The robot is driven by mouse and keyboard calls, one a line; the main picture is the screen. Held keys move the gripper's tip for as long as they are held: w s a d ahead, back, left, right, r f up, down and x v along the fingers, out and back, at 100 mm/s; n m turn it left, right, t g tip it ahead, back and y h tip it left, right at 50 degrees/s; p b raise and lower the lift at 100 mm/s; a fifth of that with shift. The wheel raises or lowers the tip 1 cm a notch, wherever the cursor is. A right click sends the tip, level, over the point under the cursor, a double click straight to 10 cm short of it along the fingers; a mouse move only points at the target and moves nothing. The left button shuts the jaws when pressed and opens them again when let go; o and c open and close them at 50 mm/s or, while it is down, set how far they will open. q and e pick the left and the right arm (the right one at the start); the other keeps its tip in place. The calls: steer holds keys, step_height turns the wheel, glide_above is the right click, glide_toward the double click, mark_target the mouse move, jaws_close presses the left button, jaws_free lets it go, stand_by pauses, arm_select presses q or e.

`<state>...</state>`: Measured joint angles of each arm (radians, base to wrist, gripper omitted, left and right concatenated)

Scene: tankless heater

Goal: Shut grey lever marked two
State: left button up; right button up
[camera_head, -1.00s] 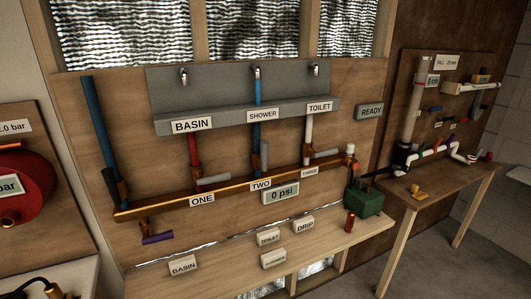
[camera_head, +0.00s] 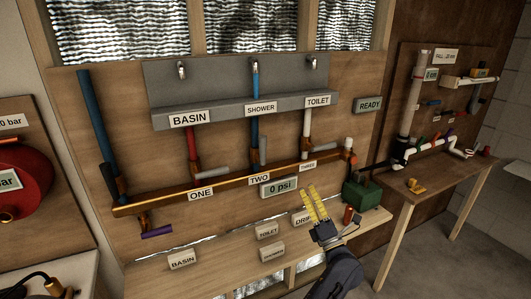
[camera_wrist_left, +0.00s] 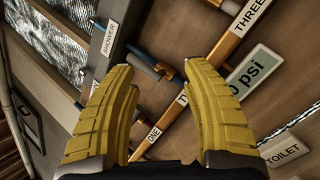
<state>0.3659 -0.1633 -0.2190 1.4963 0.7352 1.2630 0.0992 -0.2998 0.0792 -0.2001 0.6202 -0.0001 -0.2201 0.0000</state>
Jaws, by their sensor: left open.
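The grey lever at TWO (camera_head: 263,149) stands upright beside the blue pipe (camera_head: 255,110), above the label TWO (camera_head: 259,178). My left gripper (camera_head: 317,191) is open and empty, its yellow fingers pointing up. In the head view it is below and right of the lever, apart from it. The left wrist view shows both yellow fingers (camera_wrist_left: 162,75) spread wide, with the board between them. The label TWO (camera_wrist_left: 183,98) is partly hidden there by the right finger. My right gripper is not in view.
Grey levers at ONE (camera_head: 213,172) and THREE (camera_head: 325,149) lie sideways. A copper pipe (camera_head: 165,202) runs below the levers. The gauge (camera_head: 279,187) reads 0 psi. Loose label blocks, such as BASIN (camera_head: 182,259), and a green box (camera_head: 360,195) are on the lower shelf.

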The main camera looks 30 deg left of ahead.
mark_target(265, 145)
arm_select(q)
steer(key=s+a+r+n+g+h, duration=0.1)
steer(key=s+a+r+n+g, duration=0.1)
steer(key=r+n+g, duration=0.35)
steer(key=s+a+r+n+g+h, duration=0.1)
steer(key=s+r+n+g, duration=0.1)
steer(key=r+n, duration=0.55)
steer(key=shift+n, duration=0.8)
steer(key=x, duration=0.5)
steer(key=f+x, duration=0.1)
steer(key=x, duration=1.1)
steer(key=shift+a+f, duration=0.15)
steer(key=shift+f, duration=0.25)
steer(key=shift+c, duration=0.2)
jaws_close()
